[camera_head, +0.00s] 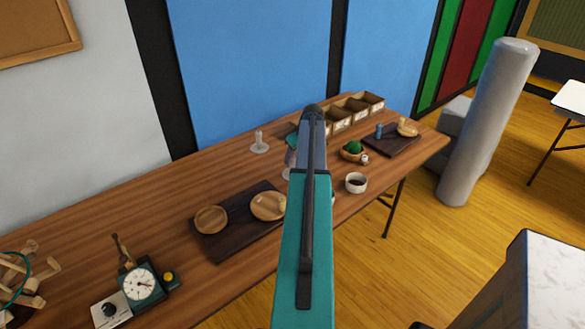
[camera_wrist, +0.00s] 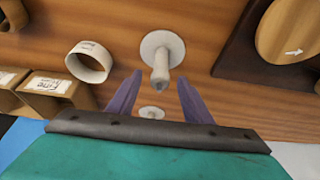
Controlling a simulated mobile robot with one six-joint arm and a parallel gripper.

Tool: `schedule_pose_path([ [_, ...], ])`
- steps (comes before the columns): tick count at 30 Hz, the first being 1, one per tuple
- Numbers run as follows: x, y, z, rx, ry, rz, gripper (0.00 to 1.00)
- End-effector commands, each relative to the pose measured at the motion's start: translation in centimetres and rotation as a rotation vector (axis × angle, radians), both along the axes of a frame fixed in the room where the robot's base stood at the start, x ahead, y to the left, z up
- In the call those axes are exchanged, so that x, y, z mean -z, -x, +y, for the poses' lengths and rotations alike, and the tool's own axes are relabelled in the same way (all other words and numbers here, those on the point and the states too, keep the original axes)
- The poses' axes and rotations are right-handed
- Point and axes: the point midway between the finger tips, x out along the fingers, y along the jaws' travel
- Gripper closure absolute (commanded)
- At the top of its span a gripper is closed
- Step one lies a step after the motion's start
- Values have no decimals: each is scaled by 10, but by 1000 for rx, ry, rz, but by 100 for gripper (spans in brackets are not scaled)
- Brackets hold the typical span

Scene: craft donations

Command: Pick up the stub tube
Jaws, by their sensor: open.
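A stub tube (camera_wrist: 161,68), pale and short, stands up from a round white base in the wrist view, just past my open fingertips. In the head view only part of its base (camera_head: 287,174) seems to show beside my arm. A second, similar pale piece on a round base (camera_wrist: 152,112) shows lower, between my fingers, nearer the wall. In the head view it stands upright (camera_head: 260,143). My gripper (camera_wrist: 158,82) is open and empty, its purple fingers on either side of the view. In the head view my arm hides most of it.
A wide white ring with lettering (camera_wrist: 90,62) and labelled boxes (camera_wrist: 48,88) are left in the wrist view. A dark board (camera_head: 228,243) with round wooden pieces is on the other side. Bare table (camera_head: 120,220) lies at left.

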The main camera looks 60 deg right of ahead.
Motion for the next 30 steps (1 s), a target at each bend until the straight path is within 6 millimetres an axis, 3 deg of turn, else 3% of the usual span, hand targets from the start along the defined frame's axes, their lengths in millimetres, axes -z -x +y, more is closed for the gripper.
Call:
schedule_pose_path([
  [9,24,-10,-3,0,-1,1,54],
  [27,26,-11,-2,-1,-1,0,54],
  [30,26,-11,-2,-1,-1,0,70],
])
